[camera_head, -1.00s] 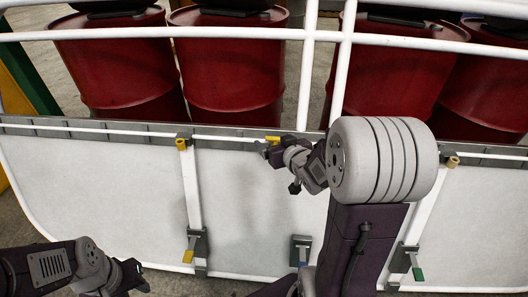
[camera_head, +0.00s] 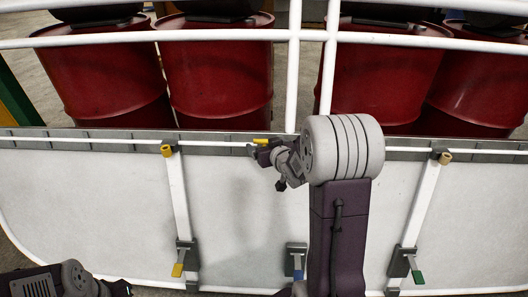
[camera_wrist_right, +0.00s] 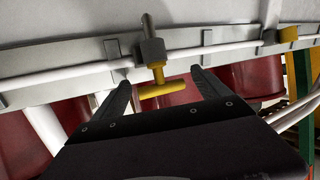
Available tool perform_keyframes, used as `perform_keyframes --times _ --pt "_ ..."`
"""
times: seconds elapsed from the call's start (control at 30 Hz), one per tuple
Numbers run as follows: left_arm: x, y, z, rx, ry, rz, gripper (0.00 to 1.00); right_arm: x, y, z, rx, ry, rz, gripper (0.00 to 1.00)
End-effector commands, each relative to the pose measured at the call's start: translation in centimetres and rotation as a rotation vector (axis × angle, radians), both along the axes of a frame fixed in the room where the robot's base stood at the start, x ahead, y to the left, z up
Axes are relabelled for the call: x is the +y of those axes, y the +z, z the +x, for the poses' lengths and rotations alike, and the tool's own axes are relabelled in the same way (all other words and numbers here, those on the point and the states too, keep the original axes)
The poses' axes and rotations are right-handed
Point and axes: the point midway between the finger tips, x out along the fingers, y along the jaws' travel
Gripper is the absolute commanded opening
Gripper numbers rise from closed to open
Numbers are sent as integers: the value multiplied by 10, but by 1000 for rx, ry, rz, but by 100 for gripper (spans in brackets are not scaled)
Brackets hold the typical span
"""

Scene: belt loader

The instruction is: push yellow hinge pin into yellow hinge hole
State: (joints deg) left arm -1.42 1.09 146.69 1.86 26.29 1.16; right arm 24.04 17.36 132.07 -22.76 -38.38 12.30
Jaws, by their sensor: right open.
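The yellow hinge pin (camera_wrist_right: 163,89) has a yellow T-shaped handle in the right wrist view. Its yellow stem meets a grey block (camera_wrist_right: 151,53) on the white rail, and a metal rod shows beyond the block. My right gripper (camera_wrist_right: 160,80) is open, with one finger on each side of the handle and a gap at both sides. In the head view the pin (camera_head: 261,141) is a small yellow piece at the panel's top edge, beside my right gripper (camera_head: 257,150). The hole itself is hidden. My left gripper (camera_head: 124,289) is at the lower left, its fingers unclear.
A white panel (camera_head: 350,240) carries a yellow hinge (camera_head: 167,151) at left and a tan one (camera_head: 444,158) at right. Yellow (camera_head: 177,270), blue (camera_head: 298,268) and green (camera_head: 418,277) latch handles sit low. Red drums (camera_head: 215,75) stand behind white rails.

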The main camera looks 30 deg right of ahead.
Motion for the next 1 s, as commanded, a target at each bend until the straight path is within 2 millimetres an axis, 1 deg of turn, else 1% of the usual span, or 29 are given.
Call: perform_keyframes --times 0.03,0.1,0.33,0.37,0.4,0.47,0.5,0.57,0.6,0.77,0.83,0.87,0.93,1.0 --pt "0 -2 0 0 0 0 36 -1 -4 7 -1 0 0 86" --pt "0 -3 0 0 0 0 36 -2 -5 12 -1 0 0 86" --pt "0 -2 0 0 0 0 36 -2 -5 14 -1 -1 -1 86" --pt "0 -2 0 0 0 0 36 -2 -5 14 -1 -1 -1 77" --pt "0 -2 0 0 0 0 36 -2 -4 14 -1 -1 -1 66" --pt "0 -2 0 0 0 0 36 -2 -4 14 -1 -1 -1 50" --pt "0 -2 0 0 0 0 36 -2 -4 14 -1 -1 -1 38" --pt "0 -2 0 -1 0 0 36 -2 -4 14 -1 -1 -1 22" --pt "0 -2 0 0 0 0 36 -2 -4 14 -2 -1 -1 16" --pt "0 -2 0 0 0 0 36 -2 -4 14 -2 -1 -1 16" --pt "0 1 0 0 0 0 36 -2 1 14 -3 -1 -1 16" --pt "0 3 0 0 0 0 36 -3 6 14 -4 -1 -1 16" --pt "0 11 0 0 0 0 36 -2 22 14 -7 0 -3 16" --pt "0 21 0 0 0 0 36 -3 42 14 -8 -1 -3 16"
